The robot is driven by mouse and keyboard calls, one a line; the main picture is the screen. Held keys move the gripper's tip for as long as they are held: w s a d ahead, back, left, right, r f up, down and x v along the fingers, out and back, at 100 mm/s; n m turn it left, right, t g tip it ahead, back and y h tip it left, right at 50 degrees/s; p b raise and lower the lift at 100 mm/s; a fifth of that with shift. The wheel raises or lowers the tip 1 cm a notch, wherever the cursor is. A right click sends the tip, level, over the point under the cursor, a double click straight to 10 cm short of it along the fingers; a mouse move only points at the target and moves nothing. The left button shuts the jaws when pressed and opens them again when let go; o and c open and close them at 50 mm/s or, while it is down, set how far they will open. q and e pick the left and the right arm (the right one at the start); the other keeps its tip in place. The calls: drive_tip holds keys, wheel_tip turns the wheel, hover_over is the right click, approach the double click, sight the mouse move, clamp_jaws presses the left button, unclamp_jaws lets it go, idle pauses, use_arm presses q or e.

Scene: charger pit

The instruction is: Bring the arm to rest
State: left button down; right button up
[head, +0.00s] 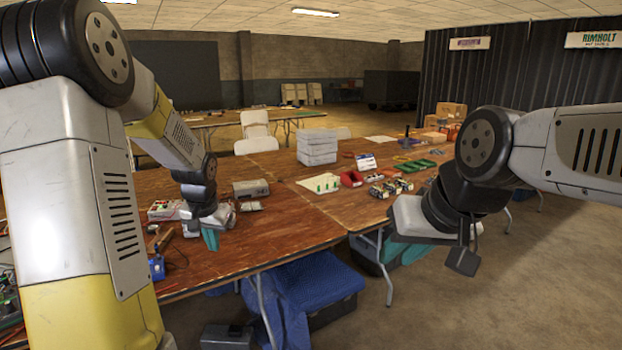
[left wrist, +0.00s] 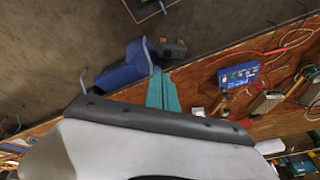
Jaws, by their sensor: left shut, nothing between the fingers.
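My left arm comes in from the left in the head view and reaches over the wooden table (head: 270,231). My left gripper (head: 211,240) has teal fingers that point down near the table's front edge. The fingers are together and hold nothing. They also show in the left wrist view (left wrist: 161,92), above the table edge and the floor. My right arm comes in from the right. My right gripper (head: 464,260) hangs in front of the table's right part, over the floor. Its fingers look dark and I cannot make out the gap between them.
A blue device (left wrist: 238,76) and loose wires lie on the table close to my left gripper. A grey box (head: 250,188), a stack of grey trays (head: 317,147) and a red bin (head: 351,179) stand farther back. A blue padded case (head: 318,284) sits on the floor below.

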use_arm(q)
drive_tip(key=s+d+r+h, duration=0.1)
drive_tip(key=s+d+r, duration=0.2)
drive_tip(key=s, duration=0.5)
drive_tip(key=s+d+r+t+h, duration=0.1)
drive_tip(key=s+d+r, duration=0.3)
drive_tip(key=s+r, duration=0.2)
drive_tip(key=s+d+r+n+t+h, duration=0.1)
drive_tip(key=s+d+r, duration=0.3)
drive_tip(key=s, duration=0.6)
drive_tip(key=shift+s+d+r, duration=0.15)
drive_tip(key=shift+s+r, duration=0.2)
drive_tip(key=shift+r, duration=0.35)
